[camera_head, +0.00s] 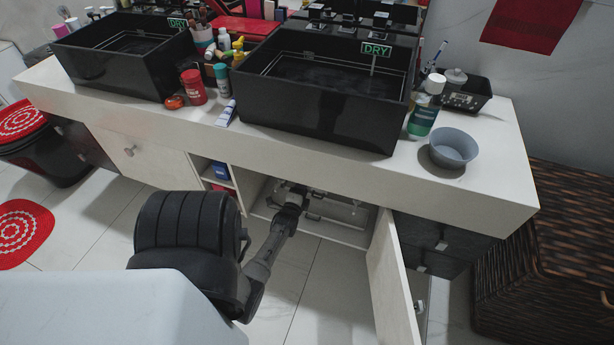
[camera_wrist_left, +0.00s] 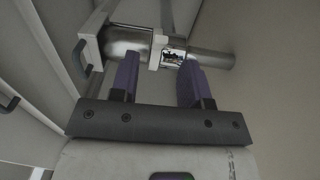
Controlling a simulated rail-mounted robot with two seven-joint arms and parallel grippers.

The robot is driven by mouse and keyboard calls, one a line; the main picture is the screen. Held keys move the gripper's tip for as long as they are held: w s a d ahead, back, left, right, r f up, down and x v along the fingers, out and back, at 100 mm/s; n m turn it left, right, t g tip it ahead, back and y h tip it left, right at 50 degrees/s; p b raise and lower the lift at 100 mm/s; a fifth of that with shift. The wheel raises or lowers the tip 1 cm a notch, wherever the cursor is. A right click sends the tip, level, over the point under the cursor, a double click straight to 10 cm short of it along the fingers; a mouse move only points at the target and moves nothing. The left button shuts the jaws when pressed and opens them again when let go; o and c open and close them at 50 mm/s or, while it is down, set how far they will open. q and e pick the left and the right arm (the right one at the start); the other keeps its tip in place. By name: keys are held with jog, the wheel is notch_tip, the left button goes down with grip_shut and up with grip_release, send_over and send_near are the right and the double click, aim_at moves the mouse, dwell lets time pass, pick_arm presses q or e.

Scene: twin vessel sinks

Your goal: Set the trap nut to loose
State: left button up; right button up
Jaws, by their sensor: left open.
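My left gripper (camera_head: 299,190) reaches into the open cabinet under the right sink. In the left wrist view the left gripper (camera_wrist_left: 160,75) is open, with a purple finger on each side and nothing held between them. A chrome trap pipe (camera_wrist_left: 211,57) runs across just beyond the fingertips. A pale collar (camera_wrist_left: 157,51), which looks like the trap nut, sits on it and lies between the two fingertips in the picture. I cannot tell whether a finger touches it, or how far the nut is turned. My right gripper is in neither view.
The cabinet door (camera_head: 389,279) stands open to the right of my arm. Shelves (camera_head: 218,181) flank the opening on the left. A grey bowl (camera_head: 453,146) and a green bottle (camera_head: 424,108) stand on the counter above. A wicker basket (camera_head: 550,255) is at the right.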

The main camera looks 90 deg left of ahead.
pick_arm(q)
jog(key=p+v, duration=0.2)
jog(key=v, duration=0.5)
jog(key=shift+s+d, duration=0.2)
jog(key=shift+d, duration=0.2)
dwell(0.3)
